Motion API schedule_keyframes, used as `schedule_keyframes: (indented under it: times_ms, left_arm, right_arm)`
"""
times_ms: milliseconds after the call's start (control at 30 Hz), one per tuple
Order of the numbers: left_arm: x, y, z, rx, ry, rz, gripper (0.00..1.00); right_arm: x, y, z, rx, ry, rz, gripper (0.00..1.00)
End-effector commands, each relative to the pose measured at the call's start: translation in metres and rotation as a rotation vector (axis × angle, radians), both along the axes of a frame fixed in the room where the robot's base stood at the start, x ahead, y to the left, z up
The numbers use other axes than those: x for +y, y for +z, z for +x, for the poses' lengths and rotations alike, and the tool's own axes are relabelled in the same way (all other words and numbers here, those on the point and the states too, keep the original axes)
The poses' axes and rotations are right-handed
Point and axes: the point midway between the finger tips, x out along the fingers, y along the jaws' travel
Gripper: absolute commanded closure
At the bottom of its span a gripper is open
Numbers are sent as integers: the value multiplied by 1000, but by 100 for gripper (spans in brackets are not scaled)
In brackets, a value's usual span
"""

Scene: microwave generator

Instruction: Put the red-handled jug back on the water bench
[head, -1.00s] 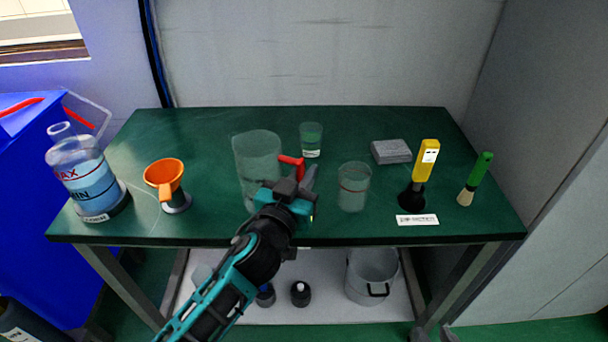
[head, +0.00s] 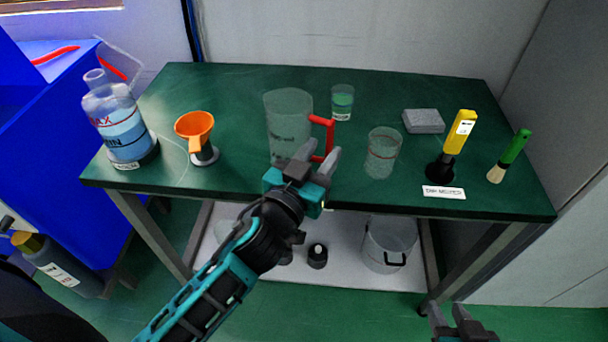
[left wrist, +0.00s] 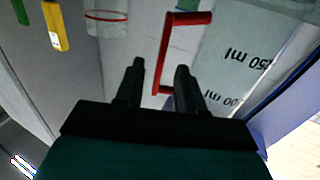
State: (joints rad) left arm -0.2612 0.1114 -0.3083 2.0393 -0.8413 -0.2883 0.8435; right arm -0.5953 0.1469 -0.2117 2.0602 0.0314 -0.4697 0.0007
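The red-handled jug (head: 287,113) is clear and stands upright on the green water bench (head: 232,94), its red handle (head: 329,137) pointing right. The jug's graduated wall (left wrist: 238,62) and red handle (left wrist: 166,55) also show in the left wrist view. My left gripper (head: 320,154) is in front of the jug at the lower end of the handle. In the left wrist view its two fingers (left wrist: 160,75) are apart, with the handle beyond and partly between their tips, not clamped. My right gripper (head: 447,318) shows at the lower right edge, fingers apart and empty, away from the bench.
A clear beaker (head: 383,152) stands right of the jug and a small glass (head: 342,102) behind it. An orange funnel (head: 195,130) and blue-liquid bottle (head: 119,125) are left. A grey block (head: 423,121), yellow meter (head: 459,132) and brush (head: 511,155) are right. A bucket (head: 389,243) sits below.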

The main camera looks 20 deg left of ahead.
Motion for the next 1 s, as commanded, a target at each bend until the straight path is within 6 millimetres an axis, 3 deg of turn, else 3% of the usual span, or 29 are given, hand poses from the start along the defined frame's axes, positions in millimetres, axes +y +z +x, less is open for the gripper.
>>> schedule_keyframes:
  times_ms: [100,300,567,667,767,1000]
  left_arm:
    - [2,-2,-23,2,0,-3,62]
    - [6,-2,-49,1,0,-2,62]
    - [8,-7,-63,21,2,1,62]
    - [12,-30,-68,98,3,13,62]
    - [16,-66,-76,219,-7,34,62]
    - [15,-143,-110,491,-92,69,62]
  right_arm:
    - [0,-5,0,4,0,0,62]
    - [1,-8,0,2,3,1,62]
    - [0,-10,0,1,7,-4,62]
    - [0,-10,0,0,9,-4,62]
    - [0,-9,0,-1,9,-4,62]
    - [0,-8,1,-4,9,-4,62]
